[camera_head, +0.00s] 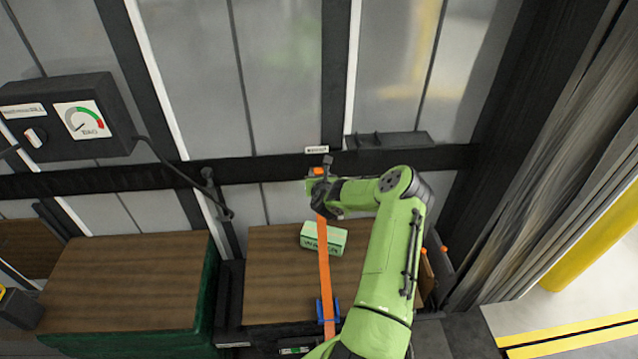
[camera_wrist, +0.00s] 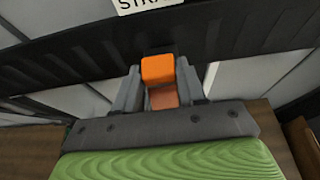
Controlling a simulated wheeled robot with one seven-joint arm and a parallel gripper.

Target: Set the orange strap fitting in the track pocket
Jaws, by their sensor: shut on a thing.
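My gripper (camera_head: 318,184) is in front of the dark track (camera_head: 268,164), below a small white label (camera_head: 316,149). It is shut on the orange strap fitting (camera_head: 319,171). In the wrist view the fitting (camera_wrist: 158,69) sits between the two grey fingers (camera_wrist: 160,92), with the dark track (camera_wrist: 222,42) behind it. I cannot tell whether the fitting touches the track, and no pocket opening shows clearly. The orange strap (camera_head: 324,262) runs from my gripper down to a blue buckle (camera_head: 327,309) at the front of a wooden crate top.
A pale green box (camera_head: 323,238) lies on the wooden top (camera_head: 270,280), close to the strap. Another wood-topped crate (camera_head: 130,280) stands at left. A gauge box (camera_head: 70,118) with a cable hangs on the wall. A dark ledge (camera_head: 390,140) sticks out at right of the label.

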